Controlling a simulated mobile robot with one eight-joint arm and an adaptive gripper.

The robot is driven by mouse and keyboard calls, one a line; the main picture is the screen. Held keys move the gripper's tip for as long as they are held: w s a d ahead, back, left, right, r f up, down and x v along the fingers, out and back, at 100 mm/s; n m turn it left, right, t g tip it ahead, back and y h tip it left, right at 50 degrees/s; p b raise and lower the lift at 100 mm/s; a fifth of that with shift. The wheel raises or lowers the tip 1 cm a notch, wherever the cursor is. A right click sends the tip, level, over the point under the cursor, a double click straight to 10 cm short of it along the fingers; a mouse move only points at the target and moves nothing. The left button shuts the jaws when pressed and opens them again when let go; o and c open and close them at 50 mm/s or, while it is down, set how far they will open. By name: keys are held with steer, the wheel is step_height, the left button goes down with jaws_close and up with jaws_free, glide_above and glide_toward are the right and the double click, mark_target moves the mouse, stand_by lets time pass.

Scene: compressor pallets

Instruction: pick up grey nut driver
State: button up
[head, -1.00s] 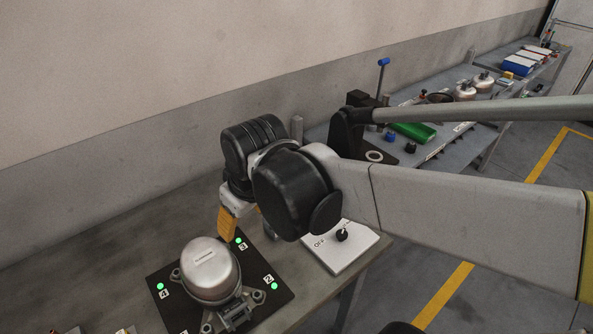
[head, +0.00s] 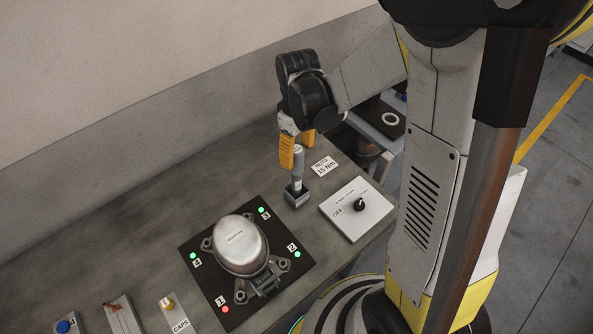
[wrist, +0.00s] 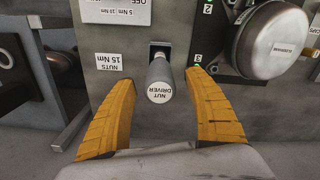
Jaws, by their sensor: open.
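The grey nut driver (head: 298,167) stands upright in a small dark holder (head: 297,195) on the bench, near the "NUTS 15 Nm" label. In the wrist view the nut driver (wrist: 159,82) is seen from its handle end, marked "NUT DRIVER". My gripper (head: 298,150) is at the top of the handle in the head view. In the wrist view my gripper (wrist: 163,75) is open, with one yellow finger on each side of the handle and a gap on both sides.
A silver compressor (head: 238,245) sits on a black plate (head: 290,271) with numbered lights; light 1 is red, the others green. A white switch box (head: 343,221) stands right of the holder. Small labelled items, including caps (head: 167,303), lie at the front left.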

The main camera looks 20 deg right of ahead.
mark_target(297, 176)
steer(key=f, duration=0.3)
steer(key=f+b, duration=0.1)
steer(key=f, duration=0.1)
steer(key=shift+w+a+f, duration=0.1)
steer(key=shift+w, duration=0.25)
steer(key=shift+s, duration=0.1)
jaws_close()
